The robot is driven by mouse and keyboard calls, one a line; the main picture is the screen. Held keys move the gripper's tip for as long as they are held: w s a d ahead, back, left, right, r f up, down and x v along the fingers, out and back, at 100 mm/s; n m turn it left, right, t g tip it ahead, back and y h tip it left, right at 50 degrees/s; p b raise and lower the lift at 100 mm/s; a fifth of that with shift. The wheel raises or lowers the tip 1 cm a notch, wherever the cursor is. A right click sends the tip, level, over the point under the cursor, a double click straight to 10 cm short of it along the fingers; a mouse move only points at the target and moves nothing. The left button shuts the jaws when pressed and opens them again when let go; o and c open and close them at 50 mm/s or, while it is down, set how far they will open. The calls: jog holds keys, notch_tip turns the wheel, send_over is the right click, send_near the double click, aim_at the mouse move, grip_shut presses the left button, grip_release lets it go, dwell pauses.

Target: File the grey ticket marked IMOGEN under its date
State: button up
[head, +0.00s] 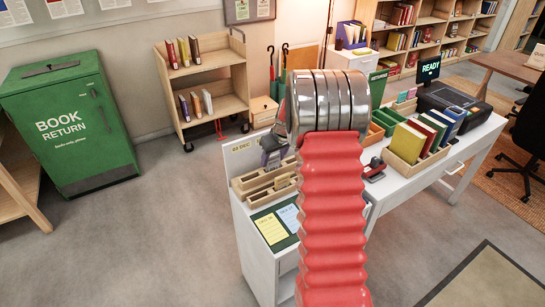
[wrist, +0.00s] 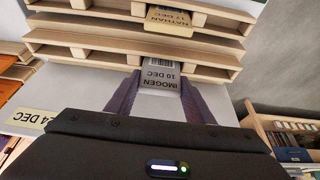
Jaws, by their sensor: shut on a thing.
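A grey ticket (wrist: 160,76) reading IMOGEN, 10 DEC shows upside down in the wrist view. My gripper (wrist: 158,88) is shut on it, with a purple finger on each side. The ticket's far end is at the near wooden tier of the slotted rack (wrist: 85,49); I cannot tell whether it is in a slot. A tan ticket (wrist: 168,20) marked NATHAN, 17 DEC sits in a farther tier. A 24 DEC label (wrist: 31,119) shows at lower left. In the head view, my arm partly hides my gripper (head: 274,152) above the rack (head: 250,182); a 03 DEC label (head: 242,146) is behind.
A yellow card (head: 270,229) and a blue card (head: 289,215) lie on a green mat in front of the rack. Right of my arm stand a red-and-black stamp (head: 374,171) and a wooden box of coloured books (head: 404,170). Open floor lies to the left.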

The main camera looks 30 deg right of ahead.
jog(key=o, duration=1.1)
jog(key=shift+r, duration=0.15)
jog(key=v, duration=1.3)
jog(key=shift+s+r, duration=0.15)
dwell(0.4)
